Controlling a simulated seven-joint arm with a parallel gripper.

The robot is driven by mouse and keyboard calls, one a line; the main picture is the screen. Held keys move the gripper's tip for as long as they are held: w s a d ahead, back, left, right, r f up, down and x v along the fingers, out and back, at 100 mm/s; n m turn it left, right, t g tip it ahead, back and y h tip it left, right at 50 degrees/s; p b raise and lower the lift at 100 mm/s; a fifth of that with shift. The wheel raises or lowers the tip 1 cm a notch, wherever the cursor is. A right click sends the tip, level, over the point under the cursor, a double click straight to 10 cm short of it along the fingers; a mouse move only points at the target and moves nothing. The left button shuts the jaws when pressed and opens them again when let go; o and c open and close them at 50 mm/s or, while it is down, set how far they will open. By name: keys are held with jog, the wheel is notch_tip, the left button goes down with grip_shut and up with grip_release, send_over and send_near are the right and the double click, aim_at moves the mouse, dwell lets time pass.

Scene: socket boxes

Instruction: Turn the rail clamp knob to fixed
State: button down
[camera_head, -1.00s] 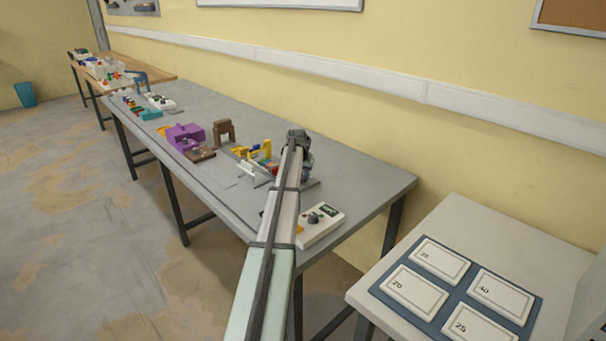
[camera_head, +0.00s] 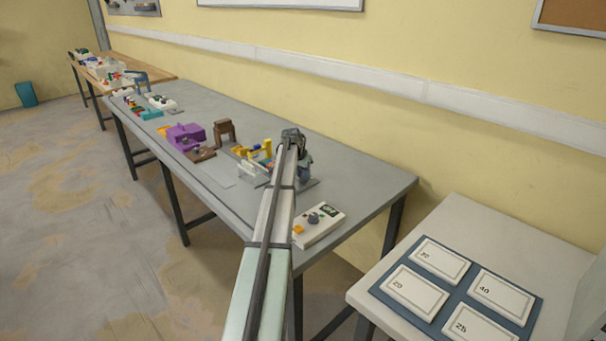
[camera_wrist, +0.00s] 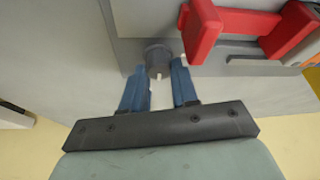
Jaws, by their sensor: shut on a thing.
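A dark grey round knob (camera_wrist: 157,52) stands on a grey plate (camera_wrist: 135,25) in the wrist view. My gripper (camera_wrist: 158,74) has its two blue fingers on either side of the knob, shut on it. A pale mark shows at the knob's near edge, between the fingers. A red bracket-shaped part (camera_wrist: 205,28) stands just right of the knob, on the same fixture. In the head view my gripper (camera_head: 304,172) is down at the fixture on the grey bench, and my arm hides the knob. I cannot read the knob's setting.
A white box with a dark knob (camera_head: 314,218) sits nearer on the bench (camera_head: 365,190). Purple (camera_head: 186,136) and brown (camera_head: 224,130) fixtures stand to the left. A side table with several white cards (camera_head: 440,258) is at lower right. The bench's right end is clear.

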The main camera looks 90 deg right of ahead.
jog(key=shift+a, duration=0.1)
jog(key=c, duration=0.9)
grip_release()
jog(key=shift+o, duration=0.2)
jog(key=v, duration=1.3)
jog(key=shift+r, duration=0.45)
